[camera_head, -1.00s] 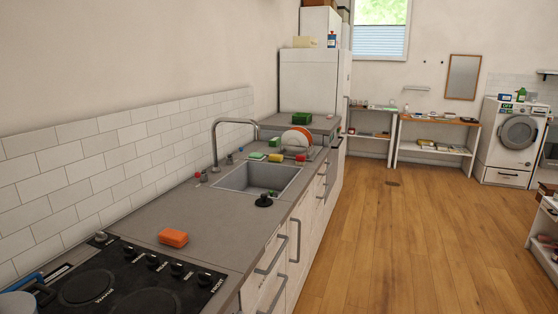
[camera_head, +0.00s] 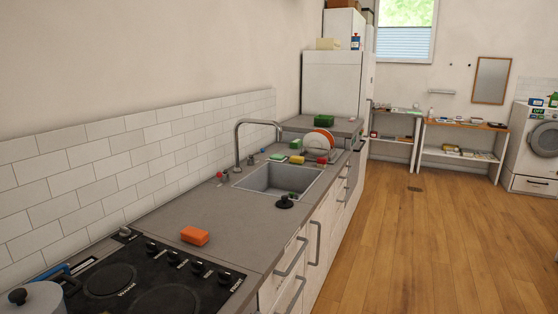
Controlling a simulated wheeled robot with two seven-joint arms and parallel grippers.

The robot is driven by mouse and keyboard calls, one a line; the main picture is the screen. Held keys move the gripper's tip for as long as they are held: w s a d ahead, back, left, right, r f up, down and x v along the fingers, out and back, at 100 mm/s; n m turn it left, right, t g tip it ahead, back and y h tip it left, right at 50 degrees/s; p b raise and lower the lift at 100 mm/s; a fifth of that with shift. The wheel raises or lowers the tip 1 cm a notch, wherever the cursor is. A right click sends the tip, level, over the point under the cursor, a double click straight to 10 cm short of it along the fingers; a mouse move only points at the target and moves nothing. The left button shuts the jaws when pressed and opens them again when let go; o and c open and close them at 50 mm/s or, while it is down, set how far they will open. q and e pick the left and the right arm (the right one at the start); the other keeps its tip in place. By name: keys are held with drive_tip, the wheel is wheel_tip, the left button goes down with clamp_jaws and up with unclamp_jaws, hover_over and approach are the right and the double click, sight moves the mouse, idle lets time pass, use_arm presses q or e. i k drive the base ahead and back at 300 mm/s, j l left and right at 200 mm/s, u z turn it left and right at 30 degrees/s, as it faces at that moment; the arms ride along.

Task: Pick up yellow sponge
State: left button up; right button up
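A small yellow block that looks like the yellow sponge (camera_head: 297,160) lies on the counter just behind the sink, in front of the dish rack. A green block (camera_head: 278,157) lies to its left and a red item (camera_head: 321,160) to its right. An orange sponge (camera_head: 195,236) lies nearer, on the counter beside the stove. Neither of my grippers shows in the head view.
The grey counter (camera_head: 210,207) runs along the tiled wall, with a sink (camera_head: 284,178), a tall faucet (camera_head: 238,145) and a black stopper (camera_head: 285,202). A stove (camera_head: 135,285) with a pot (camera_head: 32,300) is nearest.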

sight(298, 159)
drive_tip(key=z, duration=0.85)
drive_tip(key=i+z, duration=0.15)
drive_tip(key=i, duration=5.75)
drive_tip(key=i+u, duration=0.4)
drive_tip(key=i+l+u, duration=0.1)
drive_tip(key=i+u, duration=0.15)
drive_tip(key=u, duration=0.2)
drive_tip(key=i+l+u, duration=0.25)
drive_tip(key=u, duration=0.15)
